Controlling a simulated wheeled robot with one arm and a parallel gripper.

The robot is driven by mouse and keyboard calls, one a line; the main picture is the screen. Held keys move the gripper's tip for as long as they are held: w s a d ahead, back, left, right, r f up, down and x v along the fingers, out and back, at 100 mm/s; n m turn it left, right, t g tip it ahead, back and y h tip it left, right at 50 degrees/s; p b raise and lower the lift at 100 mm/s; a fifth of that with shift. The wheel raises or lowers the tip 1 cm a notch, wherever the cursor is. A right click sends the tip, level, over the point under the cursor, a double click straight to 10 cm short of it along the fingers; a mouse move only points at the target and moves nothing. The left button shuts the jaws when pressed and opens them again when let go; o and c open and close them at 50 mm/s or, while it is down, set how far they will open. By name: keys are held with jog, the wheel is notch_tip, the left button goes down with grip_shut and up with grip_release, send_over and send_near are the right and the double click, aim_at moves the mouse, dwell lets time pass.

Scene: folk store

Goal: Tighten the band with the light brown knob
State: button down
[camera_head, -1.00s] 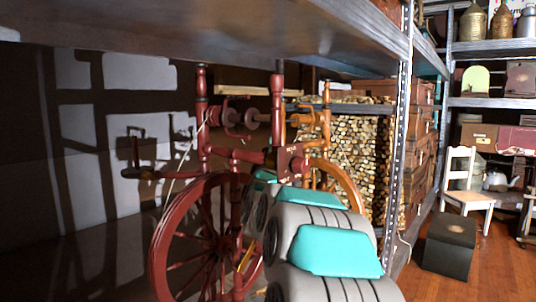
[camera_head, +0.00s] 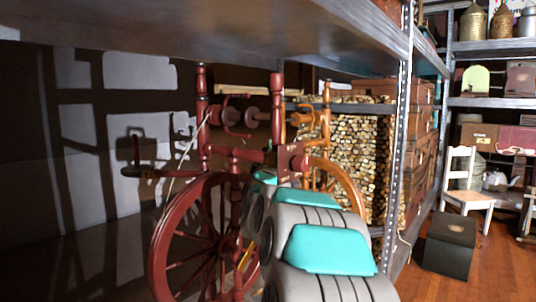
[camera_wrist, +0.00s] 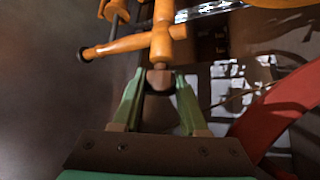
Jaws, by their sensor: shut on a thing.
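The red spinning wheel (camera_head: 202,235) stands on the left in the head view, with an orange-brown wooden one (camera_head: 345,188) behind it to the right. In the wrist view, an orange-brown wooden post (camera_wrist: 162,38) with a crossbar comes down toward my gripper (camera_wrist: 159,84). At its lower end is a small brown knob (camera_wrist: 160,77), between my green fingertips. My gripper is shut on this knob. In the head view my gripper is hidden behind my own arm and the red wheel's parts. The band cannot be made out clearly.
A metal shelf (camera_head: 230,40) hangs low overhead, with its upright post (camera_head: 398,150) on the right. Stacked firewood (camera_head: 362,140) lies behind the wheels. In the wrist view, a red curved rim (camera_wrist: 285,110) is close on the right. A dark box (camera_head: 449,242) and white chair (camera_head: 465,180) stand right.

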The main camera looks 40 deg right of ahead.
jog(key=shift+m+h+b, duration=0.35)
jog(key=shift+m+h, duration=0.75)
jog(key=shift+m, duration=0.4)
jog(key=shift+c, duration=2.2)
grip_release()
jog(key=v, duration=0.8)
jog(key=shift+w, duration=0.1)
